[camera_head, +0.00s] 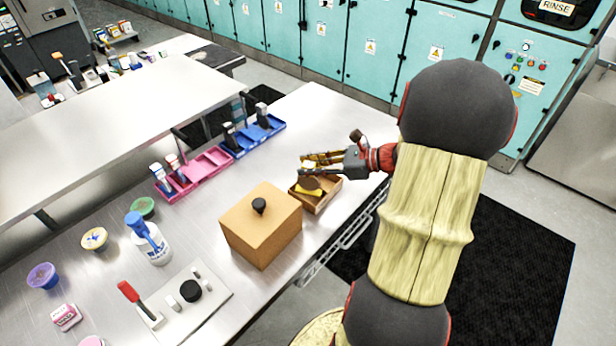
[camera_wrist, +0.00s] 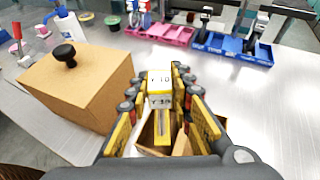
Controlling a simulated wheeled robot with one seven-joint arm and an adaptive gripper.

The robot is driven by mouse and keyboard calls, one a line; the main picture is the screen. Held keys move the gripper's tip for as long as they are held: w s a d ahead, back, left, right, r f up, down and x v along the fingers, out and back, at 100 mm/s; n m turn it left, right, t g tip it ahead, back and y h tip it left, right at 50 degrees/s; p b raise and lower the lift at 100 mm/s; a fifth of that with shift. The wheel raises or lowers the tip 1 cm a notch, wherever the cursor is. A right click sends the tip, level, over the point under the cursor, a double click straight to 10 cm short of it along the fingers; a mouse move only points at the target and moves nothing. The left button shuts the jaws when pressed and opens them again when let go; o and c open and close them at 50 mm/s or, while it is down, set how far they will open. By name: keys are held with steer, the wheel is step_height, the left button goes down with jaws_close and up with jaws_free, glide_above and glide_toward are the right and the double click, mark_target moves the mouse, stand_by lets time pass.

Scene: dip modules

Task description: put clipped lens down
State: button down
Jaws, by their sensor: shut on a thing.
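My gripper (camera_head: 308,163) is over the worktable, above the small brown open tray (camera_head: 331,198). In the wrist view my gripper (camera_wrist: 160,85) has its yellow-sided fingers closed around the clipped lens (camera_wrist: 160,82), a small white piece with dark printing on its near face and a yellow part below. In the head view it is mostly hidden by the fingers. The brown tray also shows partly in the wrist view (camera_wrist: 147,137), below and behind the fingers. A dark brown and yellow item (camera_head: 310,186) lies in the tray. I cannot tell whether the held piece touches the tray.
A tan box (camera_head: 262,232) with a black knob stands just left of the tray. Pink (camera_head: 208,165) and blue (camera_head: 262,136) trays lie farther back. A white bottle (camera_head: 150,243) and a plate with a red-handled lever (camera_head: 190,305) are at left. Bare tabletop lies behind my gripper.

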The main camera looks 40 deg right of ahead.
mark_target(308, 189)
steer(key=shift+w+f+b, duration=0.15)
steer(key=shift+f+b, duration=0.15)
steer(key=shift+f, duration=0.65)
steer(key=shift+w+f+b, duration=0.15)
steer(key=shift+f+b, duration=0.1)
steer(key=shift+f, duration=0.7)
steer(key=shift+f, duration=0.15)
steer(key=c, duration=1.6)
jaws_free()
